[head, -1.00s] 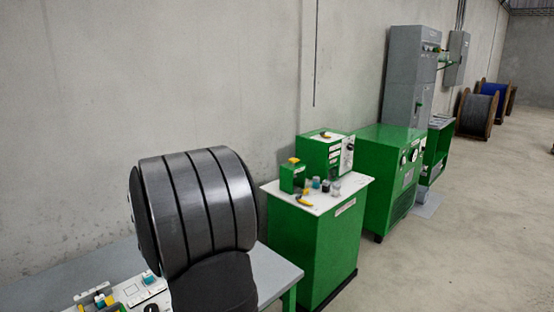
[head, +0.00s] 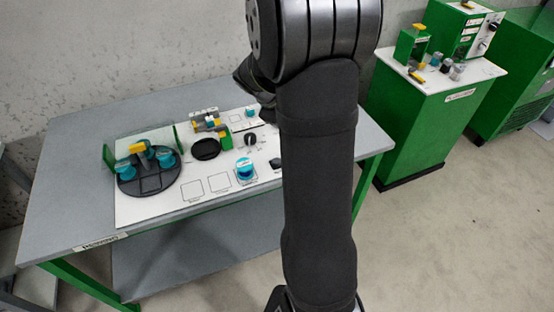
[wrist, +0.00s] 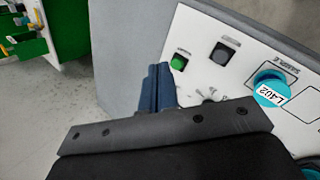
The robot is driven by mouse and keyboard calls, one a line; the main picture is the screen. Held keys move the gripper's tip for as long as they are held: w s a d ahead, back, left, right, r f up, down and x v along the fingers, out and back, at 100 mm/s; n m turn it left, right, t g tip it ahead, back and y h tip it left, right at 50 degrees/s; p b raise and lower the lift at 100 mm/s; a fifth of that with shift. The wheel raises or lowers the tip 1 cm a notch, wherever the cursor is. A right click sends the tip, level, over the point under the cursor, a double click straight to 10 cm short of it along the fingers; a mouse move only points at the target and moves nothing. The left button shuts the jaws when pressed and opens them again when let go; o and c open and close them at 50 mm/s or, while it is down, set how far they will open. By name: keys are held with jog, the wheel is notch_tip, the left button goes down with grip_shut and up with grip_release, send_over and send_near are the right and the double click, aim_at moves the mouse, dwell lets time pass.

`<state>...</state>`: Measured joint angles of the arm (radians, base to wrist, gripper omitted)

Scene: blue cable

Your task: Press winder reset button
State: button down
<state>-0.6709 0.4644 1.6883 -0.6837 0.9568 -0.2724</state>
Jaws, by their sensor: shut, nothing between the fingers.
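In the wrist view, a white panel holds a lit green square button (wrist: 180,62) and a dark grey square button (wrist: 223,54). Their small labels are too blurred to read, so I cannot tell which is the reset button. My gripper (wrist: 158,68) is shut and empty, its blue fingers just left of the green button; I cannot tell its height above the panel. In the head view, the winder panel (head: 150,209) lies on the grey table, and my arm hides its right end, the green button and my gripper.
A cyan-capped sample jar (wrist: 270,90) labelled L402 stands near the buttons; it also shows in the head view (head: 245,168). A black round fixture (head: 150,184) with cyan-topped parts sits at the panel's left. A green cabinet (head: 420,120) stands right of the table (head: 75,190).

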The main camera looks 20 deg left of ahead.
jog(key=s+a+f+n+t+y, duration=0.2)
jog(key=a+f+n+t, duration=0.1)
jog(key=n, duration=0.6)
notch_tip(320, 180, down, 2)
jog(key=shift+s+a+f+n+t, duration=0.25)
jog(key=shift+s+a+n+t, duration=0.15)
jog(key=shift+a, duration=0.1)
jog(key=shift+f, duration=0.1)
jog(key=shift+f, duration=4.25)
jog(key=shift+f, duration=0.1)
jog(key=shift+f, duration=0.35)
